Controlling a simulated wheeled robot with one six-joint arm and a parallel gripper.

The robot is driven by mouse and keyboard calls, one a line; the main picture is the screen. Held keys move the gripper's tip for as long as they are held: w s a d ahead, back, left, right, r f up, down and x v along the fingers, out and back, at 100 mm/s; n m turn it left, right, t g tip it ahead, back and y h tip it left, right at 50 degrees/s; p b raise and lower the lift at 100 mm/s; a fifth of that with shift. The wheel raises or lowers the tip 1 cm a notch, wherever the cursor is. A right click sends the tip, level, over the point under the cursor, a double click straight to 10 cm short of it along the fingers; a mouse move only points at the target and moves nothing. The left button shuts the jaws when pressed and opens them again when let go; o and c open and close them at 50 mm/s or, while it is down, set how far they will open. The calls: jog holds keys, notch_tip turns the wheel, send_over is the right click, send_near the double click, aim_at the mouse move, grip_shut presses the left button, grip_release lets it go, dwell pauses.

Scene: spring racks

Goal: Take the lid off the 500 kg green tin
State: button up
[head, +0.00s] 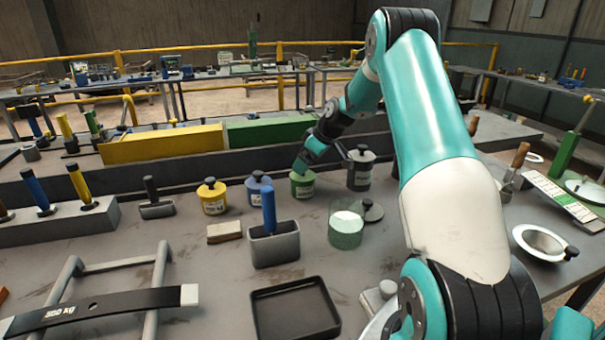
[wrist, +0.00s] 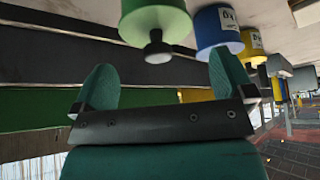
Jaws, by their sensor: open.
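The green tin (head: 302,189) stands on the grey bench between the blue tin and the dark grey tin. Its label is too small to read. In the wrist view, which looks inverted, the green tin (wrist: 152,18) shows with its dark lid knob (wrist: 157,48) towards my gripper. My gripper (wrist: 161,73) is open and empty, above the tin. The knob lies roughly between the lines of its two fingers, just past the tips, with no visible contact. In the head view my gripper (head: 303,164) hides the top of the tin.
A blue tin (head: 258,190) and a yellow tin (head: 213,201) stand left; a dark grey tin (head: 359,178) stands right. A translucent green container (head: 345,238) and a dark disc with a knob (head: 373,212) are in front. A long dark rail (head: 130,181) runs behind.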

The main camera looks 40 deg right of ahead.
jog(key=shift+w+p+x, duration=0.25)
jog(key=shift+p+x, duration=0.6)
jog(key=shift+x, duration=1.85)
jog(key=shift+d+r, duration=0.1)
jog(key=shift+r, duration=0.05)
jog(key=c, duration=0.7)
